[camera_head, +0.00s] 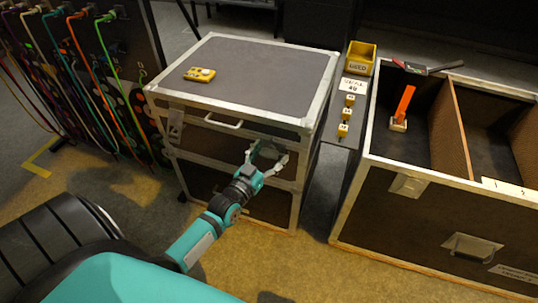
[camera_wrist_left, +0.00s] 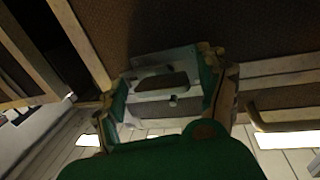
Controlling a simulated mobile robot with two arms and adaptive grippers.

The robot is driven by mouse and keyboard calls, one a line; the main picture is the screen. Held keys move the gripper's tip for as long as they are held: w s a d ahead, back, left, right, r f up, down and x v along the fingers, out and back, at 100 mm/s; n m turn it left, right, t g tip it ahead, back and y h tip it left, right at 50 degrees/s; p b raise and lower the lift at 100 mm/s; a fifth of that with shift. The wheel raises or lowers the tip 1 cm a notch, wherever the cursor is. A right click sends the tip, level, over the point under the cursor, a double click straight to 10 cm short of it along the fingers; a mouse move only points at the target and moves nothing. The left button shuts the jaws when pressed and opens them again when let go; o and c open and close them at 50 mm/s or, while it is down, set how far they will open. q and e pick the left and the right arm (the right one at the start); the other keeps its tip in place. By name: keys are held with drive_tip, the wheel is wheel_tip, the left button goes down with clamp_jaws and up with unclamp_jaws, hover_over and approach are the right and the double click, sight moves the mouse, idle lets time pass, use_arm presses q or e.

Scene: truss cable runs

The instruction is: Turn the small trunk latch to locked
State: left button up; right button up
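The small trunk (camera_head: 285,75) stands in the middle of the head view, with a grey top and metal edges. My left gripper (camera_head: 266,155) is at the right part of its front face, its two fingers spread apart. A metal latch (camera_wrist_left: 148,82) with a dark oval opening shows between the open fingers (camera_wrist_left: 170,98) in the left wrist view. I cannot tell whether the fingers touch it or how it is turned. In the head view the gripper largely covers this spot. Another latch (camera_head: 176,122) is at the front left of the trunk. My right gripper is not in view.
A yellow device (camera_head: 200,74) lies on the small trunk, and a pull handle (camera_head: 223,122) is on its front. A large open case (camera_head: 420,210) stands at right, holding an orange upright object (camera_head: 404,103). A yellow bin (camera_head: 361,57) stands between them. Coloured cables (camera_head: 75,60) hang at left.

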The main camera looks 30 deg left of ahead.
use_arm(q)
drive_tip(key=c, duration=1)
drive_tip(key=shift+c, duration=0.2)
